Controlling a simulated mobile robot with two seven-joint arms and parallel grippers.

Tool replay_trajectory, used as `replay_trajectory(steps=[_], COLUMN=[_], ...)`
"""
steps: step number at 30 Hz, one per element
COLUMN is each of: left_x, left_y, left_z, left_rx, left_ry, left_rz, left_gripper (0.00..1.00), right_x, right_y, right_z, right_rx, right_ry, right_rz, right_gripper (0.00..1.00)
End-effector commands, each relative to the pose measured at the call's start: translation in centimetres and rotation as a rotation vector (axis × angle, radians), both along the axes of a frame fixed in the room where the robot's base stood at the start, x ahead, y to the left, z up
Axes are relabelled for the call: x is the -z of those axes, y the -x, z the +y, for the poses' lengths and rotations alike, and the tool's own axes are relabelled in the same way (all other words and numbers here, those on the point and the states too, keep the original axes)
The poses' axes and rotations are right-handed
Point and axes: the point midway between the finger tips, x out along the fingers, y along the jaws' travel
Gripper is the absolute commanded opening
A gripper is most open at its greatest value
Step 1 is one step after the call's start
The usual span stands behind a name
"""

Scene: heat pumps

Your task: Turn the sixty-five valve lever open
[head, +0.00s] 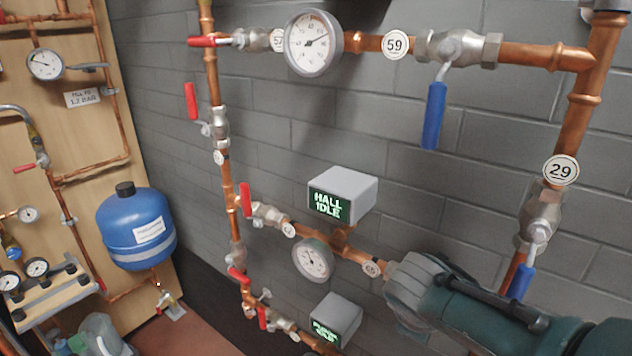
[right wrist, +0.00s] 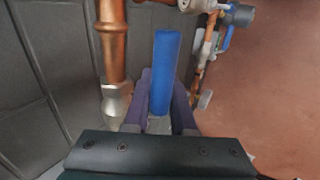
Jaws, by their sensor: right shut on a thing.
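A round tag (head: 371,268) on the lower copper pipe is too small to read surely; it may be sixty-five. My right arm covers the pipe just right of it and hides the valve there and my right gripper's fingers in the head view. In the right wrist view, a blue lever handle (right wrist: 166,62) stands between the two dark fingers of my right gripper (right wrist: 162,88), which is shut on it. The handle looks roughly parallel to the copper pipe (right wrist: 112,40) beside it. My left gripper is in neither view.
Blue levers hang at tag 59 (head: 396,45) and below tag 29 (head: 560,170). A gauge (head: 313,260) and a grey display box (head: 343,193) reading HALL IDLE sit left of my arm. Red-levered valves line the vertical pipe. A blue tank (head: 137,222) stands far left.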

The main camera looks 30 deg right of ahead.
Motion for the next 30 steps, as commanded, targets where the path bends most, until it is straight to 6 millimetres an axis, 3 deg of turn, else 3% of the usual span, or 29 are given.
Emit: replay_trajectory(steps=[14, 15, 22, 30], left_x=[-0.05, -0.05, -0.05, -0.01], left_y=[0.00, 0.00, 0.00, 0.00], left_z=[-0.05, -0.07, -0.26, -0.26], left_rx=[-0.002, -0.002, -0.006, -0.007], left_ry=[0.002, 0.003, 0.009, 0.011], left_rz=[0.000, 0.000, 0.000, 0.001], left_gripper=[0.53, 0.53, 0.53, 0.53], right_x=[-0.15, -0.15, -0.10, -0.08], right_y=[0.00, 0.00, 0.01, 0.00], right_z=[-0.06, -0.06, -0.05, -0.11], right_rx=[-0.001, -0.001, -0.001, 0.000], right_ry=[0.007, 0.007, 0.006, 0.005], right_rz=[0.012, 0.012, 0.012, 0.008], right_gripper=[0.00, 0.27, 0.53, 0.53])
